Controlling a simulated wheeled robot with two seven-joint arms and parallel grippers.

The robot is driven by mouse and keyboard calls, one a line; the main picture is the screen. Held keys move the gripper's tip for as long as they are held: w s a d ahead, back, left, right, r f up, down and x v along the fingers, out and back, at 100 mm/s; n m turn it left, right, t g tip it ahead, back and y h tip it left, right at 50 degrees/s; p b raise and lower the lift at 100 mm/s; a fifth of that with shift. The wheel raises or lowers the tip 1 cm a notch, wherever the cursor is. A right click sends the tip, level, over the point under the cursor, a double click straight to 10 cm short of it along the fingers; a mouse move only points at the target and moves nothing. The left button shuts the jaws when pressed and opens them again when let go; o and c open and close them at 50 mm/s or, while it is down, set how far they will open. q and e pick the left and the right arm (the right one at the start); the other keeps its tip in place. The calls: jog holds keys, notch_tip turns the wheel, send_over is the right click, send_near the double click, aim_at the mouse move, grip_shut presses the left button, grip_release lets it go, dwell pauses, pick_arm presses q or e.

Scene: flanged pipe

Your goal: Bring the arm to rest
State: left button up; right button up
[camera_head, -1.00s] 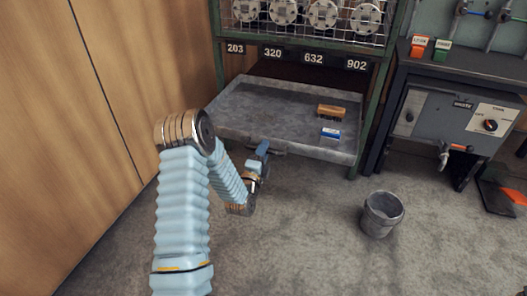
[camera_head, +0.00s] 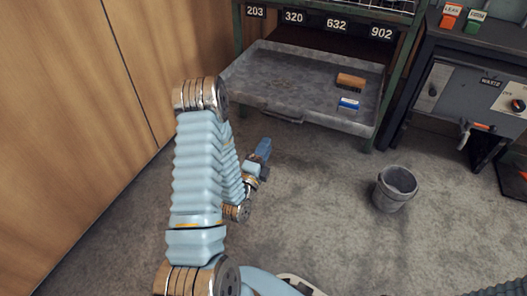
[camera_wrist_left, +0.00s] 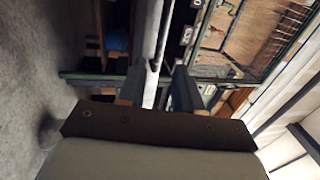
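My left arm comes in from the bottom in the head view, folded at a metal elbow, with pale blue ribbed sleeves. My left gripper (camera_head: 262,152) is small there, over the floor in front of the pulled-out grey drawer (camera_head: 270,75), apart from its front edge in the picture. In the left wrist view the two fingers of my left gripper (camera_wrist_left: 157,85) stand apart with nothing seen between them, so it is open. My right gripper is not in view.
A brown-handled brush (camera_head: 351,81) and a small blue and white block (camera_head: 348,103) lie in the drawer. A grey bucket (camera_head: 394,188) stands on the floor. A grey waste unit (camera_head: 460,95) is at the right, a wooden wall (camera_head: 70,110) at the left.

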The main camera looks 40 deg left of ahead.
pick_arm(q)
jog(key=shift+s+d, duration=0.1)
jog(key=shift+s, duration=0.3)
jog(key=shift+f, duration=0.1)
jog(key=s+d+f+n+g+h, duration=0.2)
jog(key=d+f+n+g+h, duration=0.3)
jog(key=d+f, duration=0.45)
jog(key=s+d+f+n+g+h, duration=0.2)
jog(key=s+d+f+n+g, duration=0.1)
jog(key=d+f+n+g, duration=0.6)
jog(key=s+d+f+n+g+h, duration=0.25)
jog(key=s+d+g, duration=0.35)
jog(key=s, duration=0.4)
notch_tip(320, 180, up, 15)
jog(key=d+t+p, duration=0.1)
jog(key=p, duration=1.4)
jog(key=shift+p, duration=0.35)
jog(key=shift+n+y, duration=0.25)
